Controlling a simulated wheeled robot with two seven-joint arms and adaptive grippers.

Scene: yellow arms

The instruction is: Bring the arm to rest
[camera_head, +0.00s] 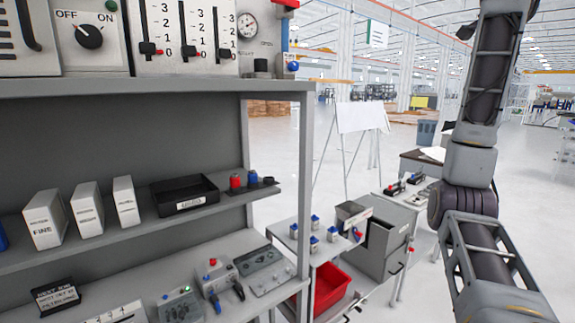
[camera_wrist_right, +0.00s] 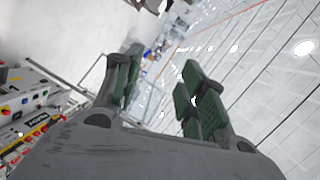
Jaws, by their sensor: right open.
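My right arm (camera_head: 468,203) stands raised at the right side of the head view, bent at a dark joint. Its gripper is outside that view. In the right wrist view my right gripper (camera_wrist_right: 160,95) is open, its green-padded fingers spread with nothing between them. It points out into the hall, with floor and ceiling behind it, and touches nothing. My left arm and left gripper show in neither view.
A grey shelf unit (camera_head: 160,85) fills the left, with white boxes (camera_head: 88,207), a black tray (camera_head: 185,196) and control boxes. A red bin (camera_head: 329,286) and grey cabinet (camera_head: 381,248) stand near my right arm. Open floor lies beyond.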

